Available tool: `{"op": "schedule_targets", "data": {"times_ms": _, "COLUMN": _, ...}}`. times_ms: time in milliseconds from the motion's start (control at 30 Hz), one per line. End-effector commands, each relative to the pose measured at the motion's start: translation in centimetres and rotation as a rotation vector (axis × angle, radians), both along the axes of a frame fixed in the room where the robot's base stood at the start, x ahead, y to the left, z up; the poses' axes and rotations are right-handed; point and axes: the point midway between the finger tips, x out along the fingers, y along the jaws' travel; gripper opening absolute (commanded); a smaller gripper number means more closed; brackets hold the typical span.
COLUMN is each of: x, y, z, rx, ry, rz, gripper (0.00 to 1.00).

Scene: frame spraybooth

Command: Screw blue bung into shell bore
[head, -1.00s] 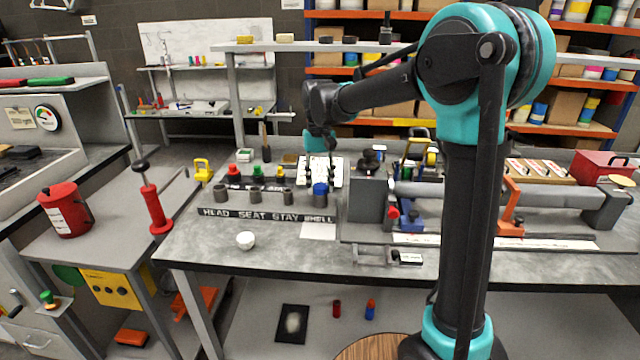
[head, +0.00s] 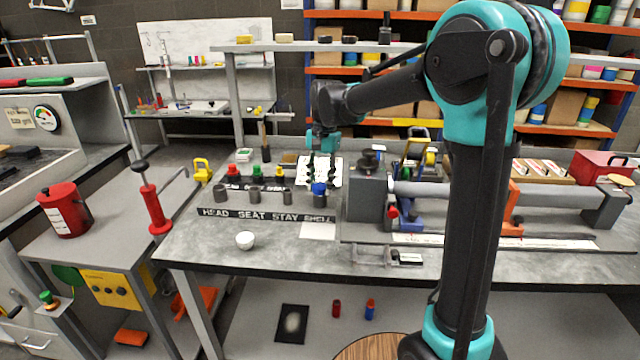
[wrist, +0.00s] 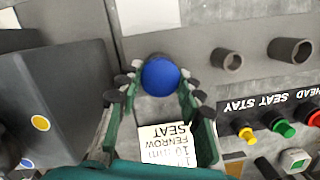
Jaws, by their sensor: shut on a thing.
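The blue bung (head: 319,187) is at the top of the rightmost grey socket (head: 320,201), behind the word SHELL on the black label strip (head: 265,215). My gripper (head: 320,180) points down over it. In the wrist view the round blue top of the bung (wrist: 160,76) sits between the fingertips of my gripper (wrist: 160,88), which are shut on it. The bung hides the bore beneath it, so I cannot tell how deep it sits. It looks about upright.
Other grey sockets (head: 253,195) stand in a row to the left. Red (head: 233,170), green (head: 257,171) and yellow (head: 280,172) bungs stand behind them. A dark grey block (head: 367,190) rises close on the right.

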Motion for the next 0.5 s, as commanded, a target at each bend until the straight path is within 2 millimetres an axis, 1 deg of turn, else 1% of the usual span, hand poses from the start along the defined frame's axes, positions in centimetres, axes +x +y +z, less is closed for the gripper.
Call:
{"op": "schedule_targets", "data": {"times_ms": 300, "x": 0.00, "y": -0.03, "z": 0.00, "rx": -0.001, "ry": 0.000, "rz": -0.019, "gripper": 0.09}}
{"op": "schedule_targets", "data": {"times_ms": 367, "x": -0.01, "y": -0.06, "z": 0.00, "rx": 0.000, "ry": -0.001, "rz": -0.060, "gripper": 0.09}}
{"op": "schedule_targets", "data": {"times_ms": 500, "x": -0.04, "y": -0.12, "z": -0.02, "rx": -0.002, "ry": -0.001, "rz": -0.227, "gripper": 0.09}}
